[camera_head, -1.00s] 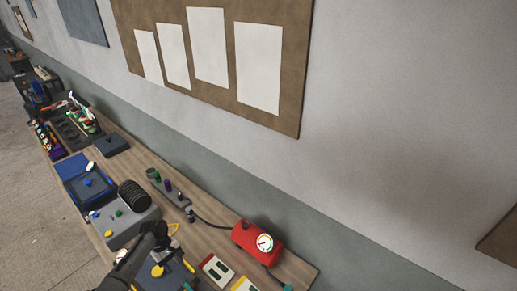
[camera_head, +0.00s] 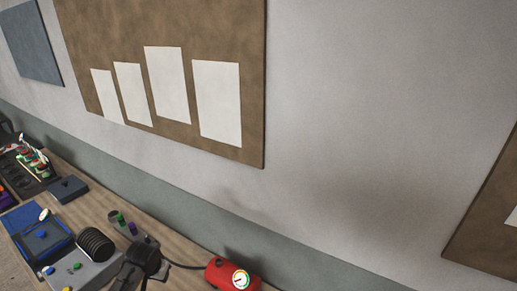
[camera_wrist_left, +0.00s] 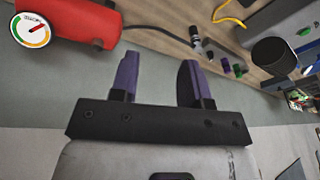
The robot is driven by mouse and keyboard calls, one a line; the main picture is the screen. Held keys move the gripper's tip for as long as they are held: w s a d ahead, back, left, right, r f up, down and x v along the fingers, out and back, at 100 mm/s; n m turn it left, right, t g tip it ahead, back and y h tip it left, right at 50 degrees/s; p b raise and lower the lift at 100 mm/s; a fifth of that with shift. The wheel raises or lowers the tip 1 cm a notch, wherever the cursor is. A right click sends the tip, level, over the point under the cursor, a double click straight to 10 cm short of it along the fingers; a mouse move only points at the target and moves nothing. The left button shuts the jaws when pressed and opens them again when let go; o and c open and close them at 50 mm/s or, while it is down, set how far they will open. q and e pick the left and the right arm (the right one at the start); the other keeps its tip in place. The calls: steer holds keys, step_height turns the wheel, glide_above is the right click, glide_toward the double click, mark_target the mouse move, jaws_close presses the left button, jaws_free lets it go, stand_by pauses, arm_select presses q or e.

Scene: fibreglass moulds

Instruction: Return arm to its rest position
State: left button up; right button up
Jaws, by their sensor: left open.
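My left gripper (camera_wrist_left: 158,72) shows in the left wrist view with its two purple fingers spread apart and nothing between them. Its fingers reach toward the wooden bench (camera_wrist_left: 160,40), with the red gauge-fitted unit (camera_wrist_left: 72,22) to the left of them and a grey box (camera_wrist_left: 275,25) to the right. My right gripper is in neither view.
In the head view the red unit (camera_head: 222,272) with its white dial stands on the bench's right. A grey box with a black coil (camera_head: 96,244), a blue tray (camera_head: 45,243) and a dark box (camera_head: 70,189) stand left. The wall holds a brown board (camera_head: 200,30).

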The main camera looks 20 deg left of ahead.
arm_select(q)
steer(key=s+d+r+m+t, duration=0.2)
steer(key=s+d+r+m, duration=0.15)
steer(key=d, duration=0.65)
steer(key=s+d+r+m+t, duration=0.2)
steer(key=s+d+r+t, duration=0.15)
steer(key=d, duration=0.65)
steer(key=s+d+f+g, duration=0.1)
steer(key=s+d+f, duration=0.1)
steer(key=s, duration=0.5)
steer(key=s+d+f+g+h, duration=0.1)
steer(key=s+d+f+g, duration=0.1)
steer(key=s, duration=0.5)
steer(key=s+d+f+g+h, duration=0.1)
steer(key=s+d+f, duration=0.2)
steer(key=s+d, duration=0.3)
steer(key=shift+s+f, duration=0.35)
steer(key=shift+s, duration=0.05)
steer(key=shift+n, duration=0.25)
